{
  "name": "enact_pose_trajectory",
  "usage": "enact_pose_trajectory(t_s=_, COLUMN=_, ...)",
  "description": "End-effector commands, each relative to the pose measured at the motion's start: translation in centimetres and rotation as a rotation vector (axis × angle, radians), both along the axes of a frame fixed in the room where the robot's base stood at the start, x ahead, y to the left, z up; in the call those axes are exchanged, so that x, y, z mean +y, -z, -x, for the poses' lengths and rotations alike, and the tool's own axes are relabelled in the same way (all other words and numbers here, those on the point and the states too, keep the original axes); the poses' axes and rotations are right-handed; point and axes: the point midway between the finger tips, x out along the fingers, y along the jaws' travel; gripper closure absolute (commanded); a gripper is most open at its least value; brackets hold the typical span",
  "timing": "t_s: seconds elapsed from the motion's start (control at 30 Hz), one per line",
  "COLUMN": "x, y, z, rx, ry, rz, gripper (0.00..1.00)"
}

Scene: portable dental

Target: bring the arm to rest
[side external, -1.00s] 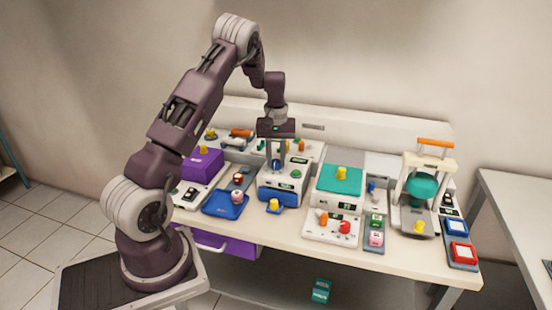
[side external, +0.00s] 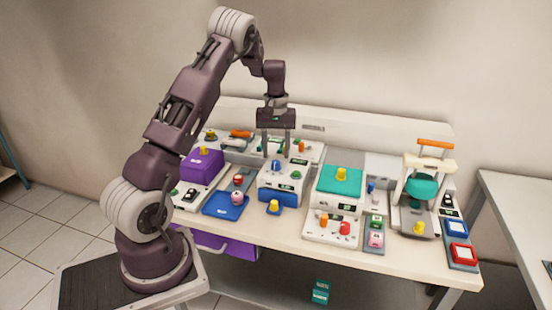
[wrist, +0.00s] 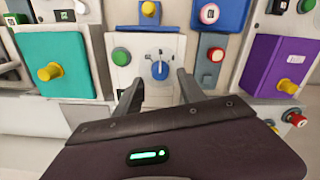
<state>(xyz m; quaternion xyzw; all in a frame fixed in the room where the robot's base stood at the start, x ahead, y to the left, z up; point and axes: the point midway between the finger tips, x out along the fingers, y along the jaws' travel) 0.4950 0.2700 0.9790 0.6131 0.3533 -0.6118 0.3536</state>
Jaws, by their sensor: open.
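My gripper (side external: 277,143) is open and empty, pointing down above the white and blue device near the middle of the bench. This device (side external: 285,181) has a blue dial (side external: 276,165) and a green button (side external: 296,174) on its face. In the wrist view my gripper (wrist: 158,88) has its two fingers apart, with the blue dial (wrist: 159,70) just beyond and between them. The green button (wrist: 121,56) is left of the dial there. The fingertips look clear of the dial.
A teal-topped box (side external: 339,180) with a yellow knob stands right of the device, a purple box (side external: 202,164) to its left. A teal apparatus with an orange handle (side external: 435,143) rises at the right. Free room lies above the bench (side external: 385,262).

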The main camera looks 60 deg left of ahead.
Motion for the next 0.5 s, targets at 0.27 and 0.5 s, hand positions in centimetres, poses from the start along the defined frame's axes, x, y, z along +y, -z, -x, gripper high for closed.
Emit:
enact_pose_trajectory(t_s=0.27, x=0.0, y=-3.8, z=0.0, rx=-0.001, ry=0.0, rz=-0.001, gripper=0.53)
enact_pose_trajectory(t_s=0.5, x=0.0, y=-3.8, z=0.0, rx=0.0, ry=0.0, rz=0.0, gripper=0.53)
